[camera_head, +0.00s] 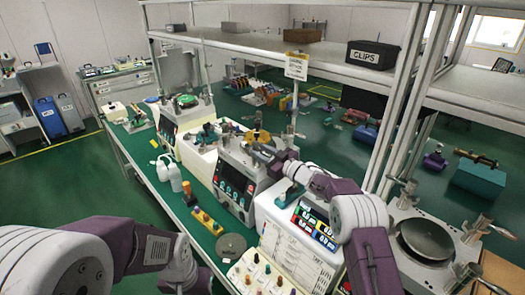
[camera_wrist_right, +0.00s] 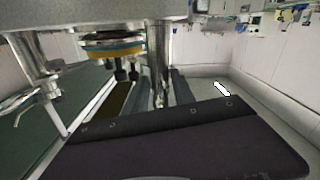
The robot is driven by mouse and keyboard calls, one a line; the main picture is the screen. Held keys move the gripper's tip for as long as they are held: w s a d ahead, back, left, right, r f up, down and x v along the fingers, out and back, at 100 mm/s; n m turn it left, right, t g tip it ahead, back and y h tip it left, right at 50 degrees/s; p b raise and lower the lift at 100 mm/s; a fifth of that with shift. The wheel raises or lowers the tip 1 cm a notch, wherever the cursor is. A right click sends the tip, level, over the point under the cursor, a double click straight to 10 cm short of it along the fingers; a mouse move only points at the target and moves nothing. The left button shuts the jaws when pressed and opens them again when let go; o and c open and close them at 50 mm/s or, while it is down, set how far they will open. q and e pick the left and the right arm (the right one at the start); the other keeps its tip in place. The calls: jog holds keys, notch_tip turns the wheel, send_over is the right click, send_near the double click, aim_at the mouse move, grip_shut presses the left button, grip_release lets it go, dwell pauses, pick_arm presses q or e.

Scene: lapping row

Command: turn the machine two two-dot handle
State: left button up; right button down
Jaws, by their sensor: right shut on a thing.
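Machine two, a grey lapping machine (camera_head: 236,182) with a dark screen, stands mid-row on the green bench in the head view. My right arm reaches in from the right, and my right gripper (camera_head: 262,146) is at the top of this machine. In the right wrist view, my right gripper's dark fingers (camera_wrist_right: 160,88) are shut on a slim metal handle (camera_wrist_right: 157,52). No dots can be made out on it. A disc with a yellow ring (camera_wrist_right: 113,48) is just left of the fingers. My left arm enters at lower left; its gripper is out of view.
White bottles (camera_head: 173,175), a yellow fixture (camera_head: 207,221) and a grey disc (camera_head: 231,246) lie along the bench front. A shelf with a CLIPS box (camera_head: 372,55) overhangs behind.

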jog(key=shift+r, duration=0.15)
jog(key=c, duration=1.4)
grip_release()
jog(key=shift+r, duration=0.35)
notch_tip(320, 180, up, 3)
jog(key=shift+f, duration=0.1)
jog(key=s+d+r+b, duration=0.2)
jog(key=d+b, duration=0.1)
jog(key=s+d+r+b, duration=0.1)
jog(key=d+r+b, duration=0.1)
jog(key=d+r, duration=0.1)
jog(key=s+d+r+b, duration=0.2)
jog(key=d+b, duration=0.1)
jog(key=d, duration=0.1)
jog(key=shift+s+d+r+b, duration=0.2)
jog(key=shift+s+b, duration=0.1)
jog(key=shift+b, duration=0.05)
